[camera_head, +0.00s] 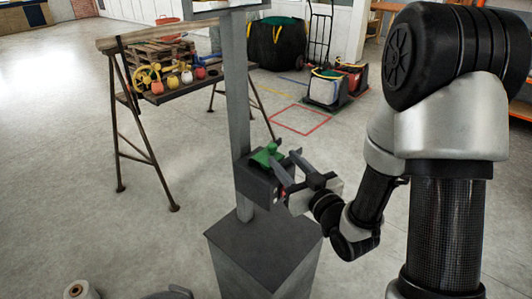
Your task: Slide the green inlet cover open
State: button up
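The green inlet cover (267,155) sits on top of a dark box (258,183) fixed to a grey post (236,90). My gripper (289,165) is at the right side of the box, with its fingers pointing left toward the cover. The two fingers look spread apart, one in front of the box and one behind, near the green part. I cannot tell whether a finger touches the cover. Nothing shows between the fingers clearly enough to call it held. The inlet under the cover is not visible.
A grey pedestal (262,247) stands under the post. A trestle table (181,87) with coloured floats is behind left. A black bin (276,43) and a hand truck (319,38) stand at the back. A white spool (80,290) is at front left. Open floor lies between.

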aim_at(270, 144)
jog(key=shift+w+a+f+b, duration=0.1)
jog(key=shift+f+b, duration=0.15)
jog(key=shift+b, duration=0.35)
jog(key=x, duration=0.4)
jog(key=p+x, duration=0.1)
jog(key=x, duration=0.6)
jog(key=shift+w+a+r+p, duration=0.1)
jog(key=shift+w+r+p, duration=0.2)
jog(key=shift+p, duration=0.05)
grip_shut()
